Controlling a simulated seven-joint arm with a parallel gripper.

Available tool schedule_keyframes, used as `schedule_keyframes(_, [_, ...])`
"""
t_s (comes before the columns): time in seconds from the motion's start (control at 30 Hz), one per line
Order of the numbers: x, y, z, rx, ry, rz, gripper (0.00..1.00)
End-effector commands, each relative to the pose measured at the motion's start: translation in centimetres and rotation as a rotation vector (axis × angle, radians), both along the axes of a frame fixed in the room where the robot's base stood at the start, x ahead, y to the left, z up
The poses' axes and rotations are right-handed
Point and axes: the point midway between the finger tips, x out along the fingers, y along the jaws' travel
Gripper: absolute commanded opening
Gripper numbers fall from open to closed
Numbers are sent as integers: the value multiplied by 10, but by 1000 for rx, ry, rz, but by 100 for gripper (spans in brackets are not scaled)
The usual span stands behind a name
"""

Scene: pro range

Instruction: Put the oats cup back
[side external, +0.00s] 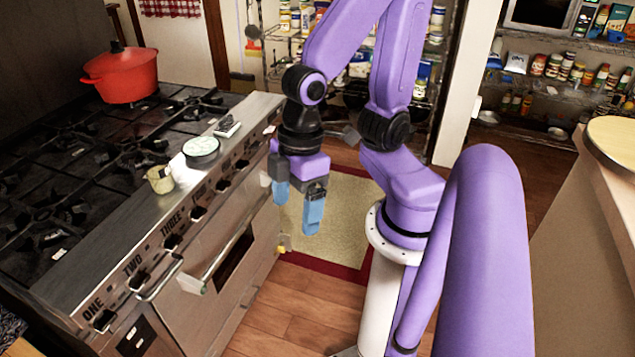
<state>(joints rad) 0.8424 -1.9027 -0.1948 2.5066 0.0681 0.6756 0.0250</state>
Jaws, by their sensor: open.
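A small beige cup (160,179) stands on the steel front ledge of the stove (85,262), and I cannot read a label that marks it as the oats cup. Just behind it on the same ledge is a round dark-rimmed container (201,148) with a pale speckled top. My gripper (297,205) has blue fingertips, points down and is open with nothing between the fingers. It hangs in front of the stove's right end, over the floor mat, to the right of the cup and apart from it.
A red pot (122,75) sits on the back burners. A small grey item (227,127) lies on the ledge beyond the round container. Oven handles (218,262) stick out from the stove front. Stocked shelves (560,85) and a counter (612,140) stand right.

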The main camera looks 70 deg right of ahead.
Motion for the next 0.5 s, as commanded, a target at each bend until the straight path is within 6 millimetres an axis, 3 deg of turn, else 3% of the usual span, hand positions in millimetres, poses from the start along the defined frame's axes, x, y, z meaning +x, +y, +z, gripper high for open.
schedule_keyframes(0.2, [-21,-35,17,-113,12,101,86])
schedule_keyframes(0.5, [-24,-40,18,-133,14,114,86])
